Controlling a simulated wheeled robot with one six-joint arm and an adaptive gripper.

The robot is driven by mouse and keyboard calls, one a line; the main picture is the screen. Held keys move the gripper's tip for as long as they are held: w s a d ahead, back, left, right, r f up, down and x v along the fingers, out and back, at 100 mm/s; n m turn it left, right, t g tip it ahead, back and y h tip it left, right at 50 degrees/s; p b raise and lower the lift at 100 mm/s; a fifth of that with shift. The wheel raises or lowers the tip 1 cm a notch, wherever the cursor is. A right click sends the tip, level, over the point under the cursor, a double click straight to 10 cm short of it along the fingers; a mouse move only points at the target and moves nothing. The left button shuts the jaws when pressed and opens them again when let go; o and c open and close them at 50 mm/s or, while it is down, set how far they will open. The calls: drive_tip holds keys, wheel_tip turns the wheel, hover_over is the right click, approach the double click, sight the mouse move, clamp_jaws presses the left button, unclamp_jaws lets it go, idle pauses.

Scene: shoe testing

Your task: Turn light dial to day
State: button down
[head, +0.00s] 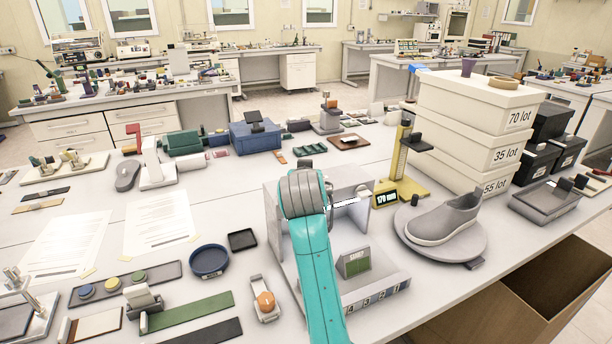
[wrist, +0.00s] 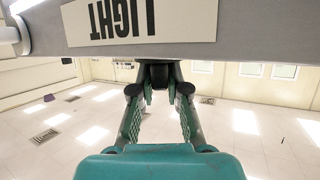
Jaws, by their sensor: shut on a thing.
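The light dial (wrist: 158,76) is a dark knob under the grey panel (wrist: 245,32) marked LIGHT, which appears upside down in the wrist view. My gripper (wrist: 159,93) has its two dark fingers on either side of the dial and is shut on it. The dial's pointer and the day mark cannot be made out. In the head view, the grey light booth (head: 382,285) stands on the table behind my teal arm, which hides the dial and my fingertips.
A grey shoe (head: 446,220) rests on a round turntable (head: 470,246) right of the booth. A yellow gauge stand (head: 402,170) is behind it. Stacked white boxes (head: 465,130) stand at the right. An orange-knobbed device (head: 265,302) and a blue dish (head: 209,262) lie to the left.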

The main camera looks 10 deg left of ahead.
drive_tip(key=n+g+y, duration=0.2)
drive_tip(key=n+y, duration=0.2)
drive_tip(key=y, duration=0.1)
drive_tip(key=shift+n, duration=0.4)
drive_tip(key=shift+f, duration=0.1)
drive_tip(key=c, duration=1.2)
unclamp_jaws()
drive_tip(key=shift+o, duration=0.2)
drive_tip(key=shift+y, duration=0.3)
drive_tip(key=v, duration=1.2)
drive_tip(key=shift+w, duration=0.1)
